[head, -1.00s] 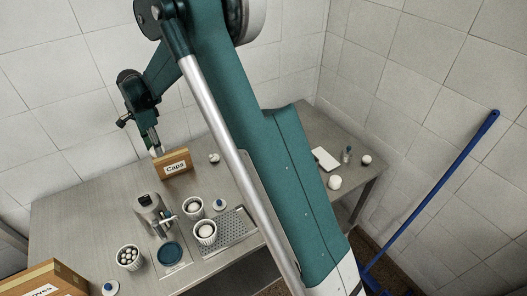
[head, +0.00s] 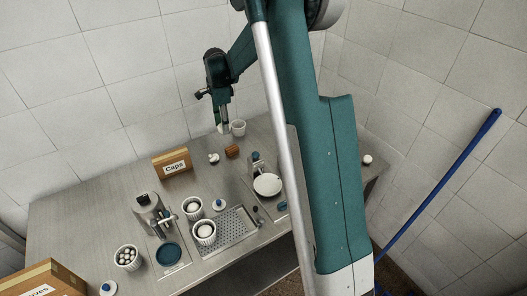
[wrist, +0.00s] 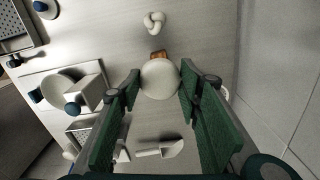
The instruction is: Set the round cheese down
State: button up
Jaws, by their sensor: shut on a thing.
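The round cheese (wrist: 160,80) is a pale, smooth ball between the two green-padded fingers of my gripper (wrist: 161,88) in the wrist view. My gripper is shut on it, held over the grey metal table (wrist: 205,50). In the head view my gripper (head: 225,127) is over the back of the table, pointing down; the pale cheese (head: 220,129) shows only as a small patch at its fingertips.
A white cup (head: 238,128), a brown block (head: 232,151) and a white knot (head: 213,158) are near my gripper. A Caps box (head: 172,165) stands to the left. A scale with a white dish (head: 267,185) is in front. A tiled wall rises behind.

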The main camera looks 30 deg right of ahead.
jog(key=m, duration=0.2)
send_over(263, 150)
jog(key=shift+d+f+b, duration=0.15)
jog(key=shift+f+b, duration=0.2)
jog(key=shift+f, duration=2.2)
jog(key=shift+f, duration=3.15)
jog(key=shift+f, duration=1.85)
jog(key=shift+f+b, duration=0.2)
jog(key=shift+b, duration=0.1)
